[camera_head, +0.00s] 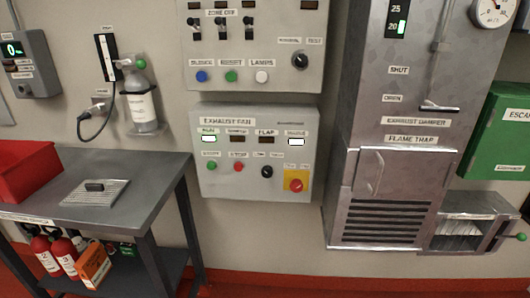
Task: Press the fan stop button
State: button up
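The exhaust fan panel (220,190) is a grey box on the wall in the middle of the head view. Its lower row has a green button (208,167), then a small red button (239,167), then a black knob (267,171). A larger red mushroom button (296,185) sits on a yellow plate at the lower right. Above, the lamp at the far left (209,138) and the one at the far right (296,142) are lit; the two between are dark. My gripper is not in view.
A grey zone panel (250,80) hangs directly above. A metal table (140,195) with a red bin (25,170) stands at left, extinguishers (62,252) below. A metal damper cabinet (385,170) stands at right, with a green box (500,150) beyond. The wall below the panel is clear.

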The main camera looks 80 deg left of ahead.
aim_at(237, 167)
jog(key=u, duration=2.55)
